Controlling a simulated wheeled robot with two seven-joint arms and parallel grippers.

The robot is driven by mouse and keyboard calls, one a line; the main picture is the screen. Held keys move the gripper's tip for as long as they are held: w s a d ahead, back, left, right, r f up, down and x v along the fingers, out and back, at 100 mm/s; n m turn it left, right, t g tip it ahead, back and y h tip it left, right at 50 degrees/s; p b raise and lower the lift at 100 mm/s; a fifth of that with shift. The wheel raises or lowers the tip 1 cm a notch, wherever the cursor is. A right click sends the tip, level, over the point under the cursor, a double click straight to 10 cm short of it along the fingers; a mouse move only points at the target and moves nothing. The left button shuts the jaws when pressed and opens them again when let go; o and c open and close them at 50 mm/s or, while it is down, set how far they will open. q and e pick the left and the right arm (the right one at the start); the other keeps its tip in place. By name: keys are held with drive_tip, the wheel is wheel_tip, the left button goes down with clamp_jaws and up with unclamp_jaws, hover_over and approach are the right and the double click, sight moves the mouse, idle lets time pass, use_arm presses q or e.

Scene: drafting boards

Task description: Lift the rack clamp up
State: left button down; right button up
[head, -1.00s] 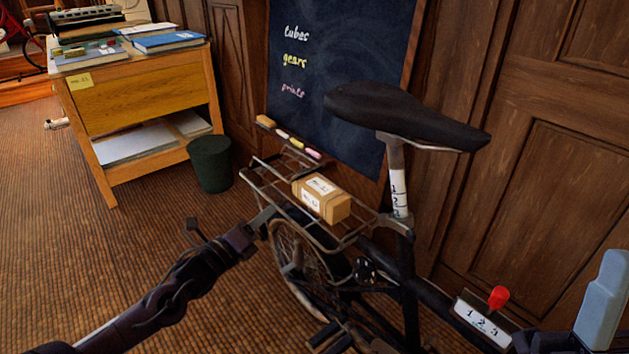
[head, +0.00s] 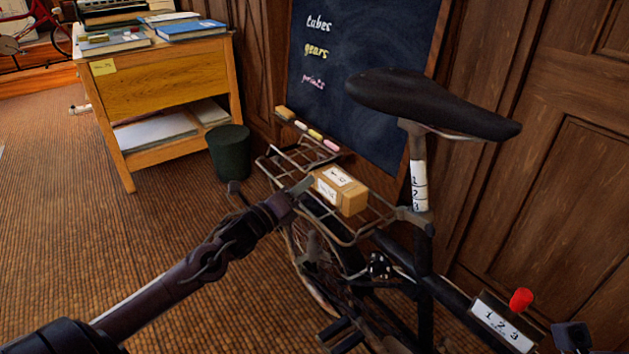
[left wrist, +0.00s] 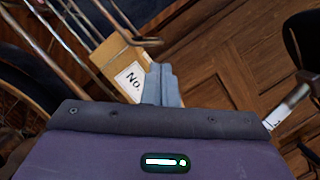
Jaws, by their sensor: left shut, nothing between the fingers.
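The rear rack (head: 350,238) of the bicycle is a grey wire frame behind the saddle. A raised-looking wire part at its back end (head: 283,160) may be the rack clamp; I cannot clearly tell it from the rack bars. A cardboard box (head: 352,200) with white labels sits on the rack. My left gripper (head: 302,187) is at the rack's near side, beside the box. In the left wrist view its blue-grey fingers (left wrist: 161,84) are shut and empty, close to the box (left wrist: 112,62) and a bent wire bar (left wrist: 130,41). My right gripper (head: 572,337) shows partly at the lower right.
The black saddle (head: 430,103) rises right of the rack. A chalkboard (head: 370,60) and wood panelling stand close behind. A green bin (head: 229,153) and a wooden desk (head: 165,95) stand at the left. The carpet at the lower left is open floor.

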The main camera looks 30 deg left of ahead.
use_arm(q)
drive_tip(key=shift+b+x, duration=0.35)
drive_tip(key=shift+x, duration=1.5)
drive_tip(key=shift+r, duration=0.2)
